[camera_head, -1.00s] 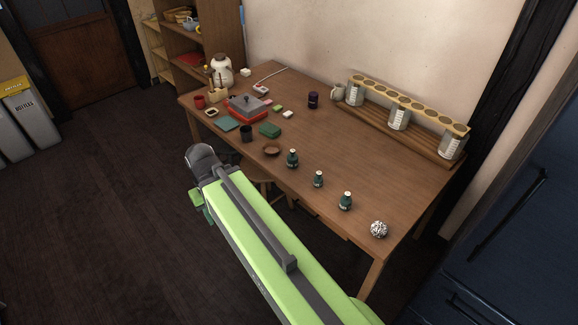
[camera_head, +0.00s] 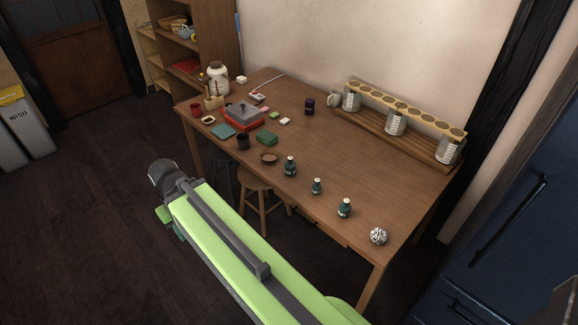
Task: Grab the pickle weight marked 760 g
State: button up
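Three dark green weights with pale tops stand in a slanting row near the front edge of the wooden table: a far one (camera_head: 290,167), a middle one (camera_head: 316,187) and a near one (camera_head: 344,208). The middle one looks smallest. Each has a small pale mark, too small to read, so I cannot tell which says 760 g. My gripper (camera_head: 165,217) is at the far end of my green arm, left of the table and apart from the weights. Its fingers are mostly hidden behind the arm's end.
A speckled ball (camera_head: 378,236) lies near the table's right front corner. A brown dish (camera_head: 269,158), dark cup (camera_head: 243,142) and red-based pot (camera_head: 243,114) are farther left. A rack with jars (camera_head: 395,122) stands along the wall. A stool (camera_head: 262,188) is by the front edge. The table's middle is clear.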

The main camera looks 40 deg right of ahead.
aim_at(290, 165)
jog(key=i, duration=0.9)
jog(key=u, duration=0.05)
